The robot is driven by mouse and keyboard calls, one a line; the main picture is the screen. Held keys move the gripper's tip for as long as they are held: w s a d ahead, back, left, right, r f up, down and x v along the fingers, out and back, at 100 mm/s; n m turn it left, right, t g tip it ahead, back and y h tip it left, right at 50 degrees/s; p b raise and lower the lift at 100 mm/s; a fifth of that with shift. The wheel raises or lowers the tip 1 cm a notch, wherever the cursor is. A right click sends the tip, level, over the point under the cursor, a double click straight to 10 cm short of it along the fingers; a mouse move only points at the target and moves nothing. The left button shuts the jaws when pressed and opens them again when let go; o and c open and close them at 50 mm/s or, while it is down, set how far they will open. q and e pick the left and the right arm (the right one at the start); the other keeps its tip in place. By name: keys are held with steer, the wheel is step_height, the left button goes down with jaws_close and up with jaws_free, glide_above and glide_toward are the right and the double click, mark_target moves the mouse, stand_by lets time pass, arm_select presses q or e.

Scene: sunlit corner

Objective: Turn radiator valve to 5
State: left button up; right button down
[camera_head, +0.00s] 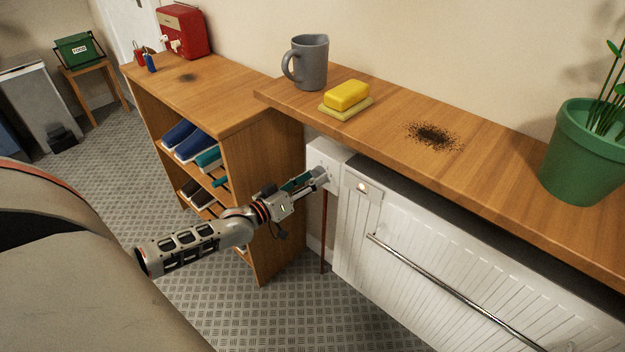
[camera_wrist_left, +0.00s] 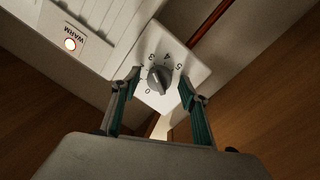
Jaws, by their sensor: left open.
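The radiator valve is a dark grey knob (camera_wrist_left: 159,79) on a square white plate (camera_wrist_left: 183,58) with black numbers; 0, 3, 4 and 5 can be read. I cannot tell which number the knob points to. In the head view the white valve box (camera_head: 322,153) sits at the radiator's left end, and my gripper hides the knob. My left gripper (camera_head: 316,178) is in front of this box. In the left wrist view the left gripper (camera_wrist_left: 161,88) is open, its green-padded fingers to either side of the knob with visible gaps. My right gripper is out of view.
The white radiator (camera_head: 450,260) has a metal rail (camera_head: 450,285) and a lit WARM indicator (camera_head: 362,187). A wooden shoe rack (camera_head: 270,200) stands left of the valve.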

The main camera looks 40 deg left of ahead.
arm_select(q)
steer(key=c, duration=1.1)
